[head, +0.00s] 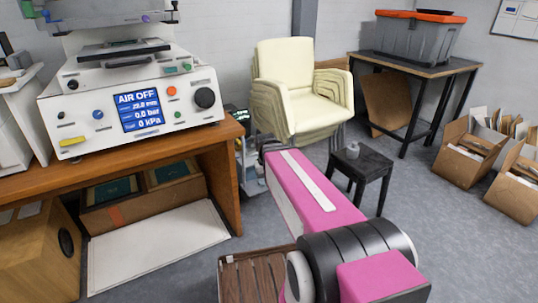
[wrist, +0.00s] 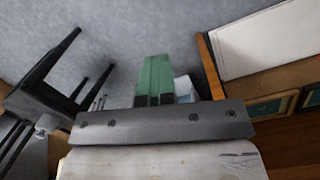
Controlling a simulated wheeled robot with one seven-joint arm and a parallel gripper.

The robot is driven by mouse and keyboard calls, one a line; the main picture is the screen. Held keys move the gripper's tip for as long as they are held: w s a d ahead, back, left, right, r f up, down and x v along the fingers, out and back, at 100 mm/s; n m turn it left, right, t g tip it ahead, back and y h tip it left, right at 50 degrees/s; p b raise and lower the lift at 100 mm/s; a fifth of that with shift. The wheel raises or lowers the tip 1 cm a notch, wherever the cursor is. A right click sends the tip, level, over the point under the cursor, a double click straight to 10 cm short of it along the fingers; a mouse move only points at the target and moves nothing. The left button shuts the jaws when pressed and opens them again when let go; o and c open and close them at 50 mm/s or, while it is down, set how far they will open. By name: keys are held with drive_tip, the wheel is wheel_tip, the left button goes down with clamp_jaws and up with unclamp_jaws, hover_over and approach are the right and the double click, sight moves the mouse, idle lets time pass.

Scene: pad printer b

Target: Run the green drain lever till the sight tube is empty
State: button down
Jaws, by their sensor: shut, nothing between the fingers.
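In the wrist view my gripper (wrist: 154,58) shows as two green fingers pressed together on black bases, with nothing between them. They point down past the table's edge over grey floor. In the head view my pink arm reaches toward the table's right end, and I cannot make out the gripper there. The pad printer (head: 140,100) stands on the table; its blue screen (head: 140,111) reads AIR OFF, with 0.0 bar and 0 kPa. I cannot clearly pick out the green drain lever or the sight tube in either view.
The wooden table (head: 228,131) has a pale sheet (head: 155,248) and boxes beneath it. A small pale trolley (head: 247,170) stands by its right end. A black stool (head: 362,165), stacked cream chairs (head: 300,80) and cartons (head: 465,155) stand farther right. Floor between stool and cartons is clear.

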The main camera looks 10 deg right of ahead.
drive_tip(key=w+a+r+g, duration=0.1)
drive_tip(key=w+r, duration=0.2)
drive_tip(key=r, duration=0.4)
drive_tip(key=shift+w+r+g+h, duration=0.25)
drive_tip(key=shift+w+g+h, duration=0.15)
drive_tip(key=shift+a, duration=0.1)
drive_tip(key=w+a+r, duration=0.3)
drive_tip(key=w+r, duration=0.7)
drive_tip(key=shift+a+r, duration=0.15)
drive_tip(key=shift+r, duration=0.05)
idle(0.5)
drive_tip(key=w+a+r, duration=0.4)
drive_tip(key=w+r, duration=0.2)
drive_tip(key=w, duration=0.6)
drive_tip(key=shift+r, duration=0.4)
drive_tip(key=shift+w, duration=0.1)
idle(0.3)
